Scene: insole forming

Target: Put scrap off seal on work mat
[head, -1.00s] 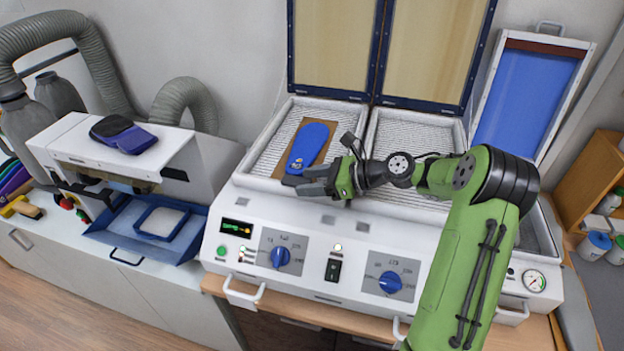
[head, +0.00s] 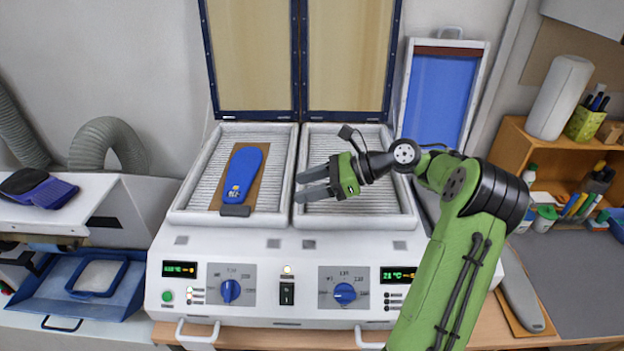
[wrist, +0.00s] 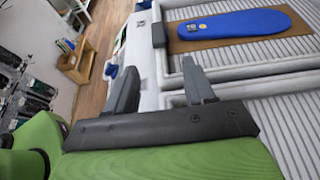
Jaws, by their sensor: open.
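The scrap, a small dark grey block (head: 235,210), lies on the front rim, or seal, of the left tray (head: 185,195), at the near end of a brown board. It also shows in the wrist view (wrist: 158,35). My gripper (head: 298,186) is open and empty, to the right of the scrap and apart from it, above the left part of the right tray (head: 390,222). In the wrist view its two fingers (wrist: 158,70) stand apart with nothing between them. A grey mat (head: 580,285), seemingly the work mat, covers the bench at the right.
A blue insole (head: 243,175) lies on the brown board (head: 217,195) in the left tray. Raised framed lids (head: 300,55) stand behind the trays. A grey long object (head: 522,295) lies by the mat's left edge. A wooden shelf (head: 510,150) with bottles and pens stands behind the mat.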

